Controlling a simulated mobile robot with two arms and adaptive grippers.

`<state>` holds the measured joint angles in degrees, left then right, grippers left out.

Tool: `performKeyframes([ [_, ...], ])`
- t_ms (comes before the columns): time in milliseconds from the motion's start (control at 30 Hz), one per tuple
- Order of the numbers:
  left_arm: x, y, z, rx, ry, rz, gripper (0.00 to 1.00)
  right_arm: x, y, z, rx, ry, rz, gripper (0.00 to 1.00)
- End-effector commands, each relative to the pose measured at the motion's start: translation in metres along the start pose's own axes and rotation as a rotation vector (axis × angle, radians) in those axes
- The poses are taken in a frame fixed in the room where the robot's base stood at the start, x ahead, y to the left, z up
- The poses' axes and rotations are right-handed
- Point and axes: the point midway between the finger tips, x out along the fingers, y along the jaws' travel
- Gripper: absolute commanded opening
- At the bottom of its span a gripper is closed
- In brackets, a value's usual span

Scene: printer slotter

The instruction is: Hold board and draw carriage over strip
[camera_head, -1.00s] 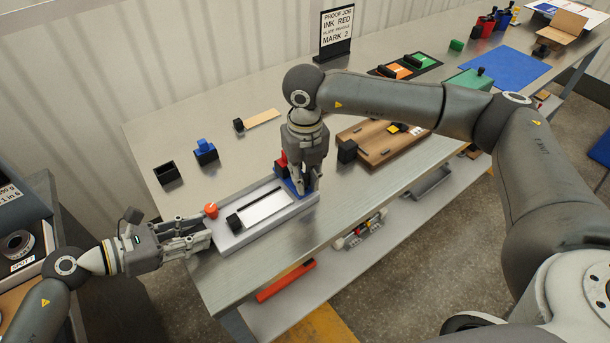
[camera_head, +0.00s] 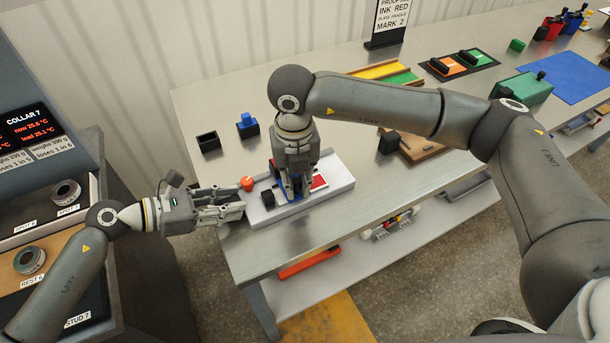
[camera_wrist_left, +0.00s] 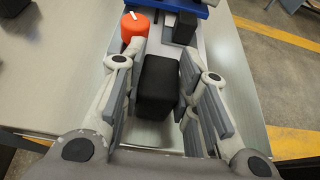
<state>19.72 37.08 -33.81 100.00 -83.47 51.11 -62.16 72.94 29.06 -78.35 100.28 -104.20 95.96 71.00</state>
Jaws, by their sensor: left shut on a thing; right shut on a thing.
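The pale board (camera_head: 338,168) lies on the steel bench. An orange knob (camera_head: 247,184) and a black block (camera_head: 268,198) stand near its left end. My left gripper (camera_head: 238,206) is at that end, shut on a black handle (camera_wrist_left: 158,85), which shows between its fingers in the left wrist view. My right gripper (camera_head: 294,194) points down over the board, shut on the blue carriage (camera_head: 281,184); the fingers hide much of it. The carriage sits close to the black block. A red strip area (camera_head: 319,182) shows right of the carriage. The carriage's blue edge also appears in the left wrist view (camera_wrist_left: 175,5).
A black open box (camera_head: 208,142) and a blue-topped block (camera_head: 247,125) stand behind the board. A wooden tray (camera_head: 420,150) with a black block (camera_head: 389,142) is to the right. The bench's front edge is close to the board. A dark station with spools (camera_head: 66,193) stands left.

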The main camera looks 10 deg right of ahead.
Motion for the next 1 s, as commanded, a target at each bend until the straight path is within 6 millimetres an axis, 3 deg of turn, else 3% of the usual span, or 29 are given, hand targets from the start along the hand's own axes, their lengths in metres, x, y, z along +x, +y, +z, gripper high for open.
performKeyframes([
  [133, 0.003, -0.003, 0.001, 0.000, -0.002, -0.008, 0.00, -0.001, 0.005, -0.001, -0.006, -0.002, 0.013, 0.00],
  [167, 0.003, -0.004, 0.001, 0.000, -0.003, -0.008, 0.00, -0.001, 0.005, -0.001, -0.006, -0.002, 0.013, 0.18],
  [333, 0.003, -0.004, 0.001, -0.001, -0.003, -0.008, 0.00, -0.001, 0.004, 0.000, -0.006, -0.002, 0.012, 0.40],
  [733, 0.002, -0.002, 0.000, -0.002, -0.002, -0.004, 0.00, -0.007, 0.002, 0.000, -0.004, -0.002, 0.008, 0.40],
  [1000, 0.001, -0.001, 0.000, -0.002, -0.001, -0.002, 0.00, -0.057, 0.002, 0.001, -0.004, -0.006, 0.009, 0.40],
])
